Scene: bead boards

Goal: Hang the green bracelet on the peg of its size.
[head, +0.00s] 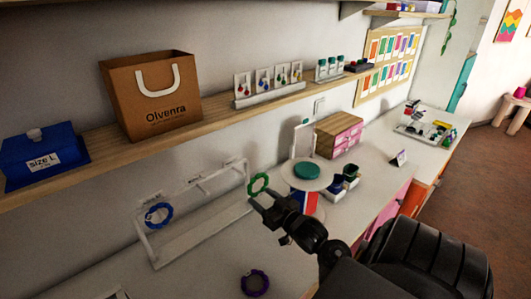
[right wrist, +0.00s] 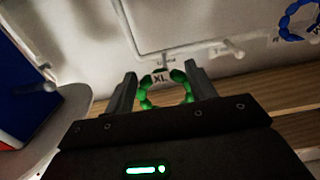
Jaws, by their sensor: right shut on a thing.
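The green bracelet (head: 251,187) is held upright by my right gripper (head: 260,199) above the counter, in front of the right end of the white rack (head: 196,233). In the right wrist view the bracelet (right wrist: 144,98) sits between the two fingers of the gripper (right wrist: 160,90). An "XL" label shows through its ring, with a rack peg close above. Another white peg (right wrist: 230,47) sticks out to the right of it, empty. A blue bracelet (head: 151,218) hangs at the rack's left end; it also shows in the right wrist view (right wrist: 285,30). My left gripper is out of view.
A purple bracelet (head: 246,285) lies on the counter in front. A white round stand (head: 292,178) with a green disc is just right of the gripper. A wooden shelf (head: 215,108) with a paper bag (head: 150,95) and blue box (head: 40,155) runs above the rack.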

